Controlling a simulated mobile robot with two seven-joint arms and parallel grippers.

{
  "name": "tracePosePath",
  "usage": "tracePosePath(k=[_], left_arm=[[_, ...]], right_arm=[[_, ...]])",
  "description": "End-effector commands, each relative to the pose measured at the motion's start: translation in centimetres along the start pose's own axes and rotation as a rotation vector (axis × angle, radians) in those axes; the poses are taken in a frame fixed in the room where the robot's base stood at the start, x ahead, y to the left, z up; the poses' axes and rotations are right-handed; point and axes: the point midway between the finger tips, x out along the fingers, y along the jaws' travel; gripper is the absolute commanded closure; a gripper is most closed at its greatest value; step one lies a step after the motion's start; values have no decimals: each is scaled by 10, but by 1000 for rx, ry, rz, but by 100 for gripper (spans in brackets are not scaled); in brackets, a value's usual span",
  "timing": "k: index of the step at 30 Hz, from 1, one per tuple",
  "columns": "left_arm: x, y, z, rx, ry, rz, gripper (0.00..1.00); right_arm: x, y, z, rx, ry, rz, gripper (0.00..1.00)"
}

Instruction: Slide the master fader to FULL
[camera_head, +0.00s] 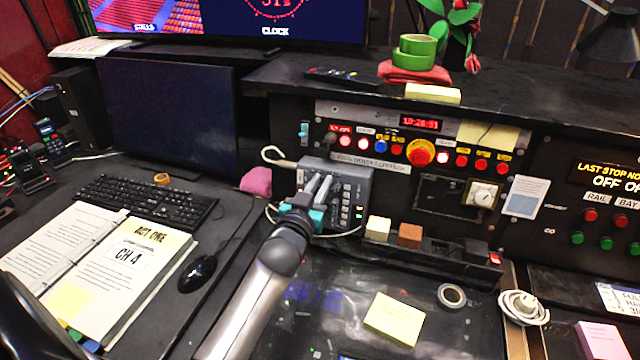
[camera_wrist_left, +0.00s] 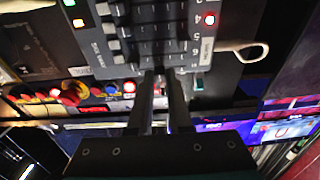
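The grey lighting console (camera_head: 352,188), with rows of small sliders and keys, stands below the button panel. It also fills the top of the left wrist view (camera_wrist_left: 140,35). My left gripper (camera_head: 319,182) points at the console's left part. In the left wrist view its two fingers (camera_wrist_left: 161,76) reach the console's edge, a narrow gap between them. Nothing clearly shows held in that gap. Contact with a slider cannot be told. I cannot read which slider is the master fader; the fingers partly hide that area. My right gripper is not in view.
A panel of lit buttons with a large red-and-yellow button (camera_head: 420,152) rises behind the console. A small teal-capped switch (camera_head: 304,130) is at its left. A white cable loop (camera_head: 279,156) lies beside the console.

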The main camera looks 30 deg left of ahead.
Motion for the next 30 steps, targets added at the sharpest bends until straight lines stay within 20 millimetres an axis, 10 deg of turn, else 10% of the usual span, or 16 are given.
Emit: tracePosePath(k=[30], left_arm=[[0, 0, 0, 0, -1, 0, 100]], right_arm=[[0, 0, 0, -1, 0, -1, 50]])
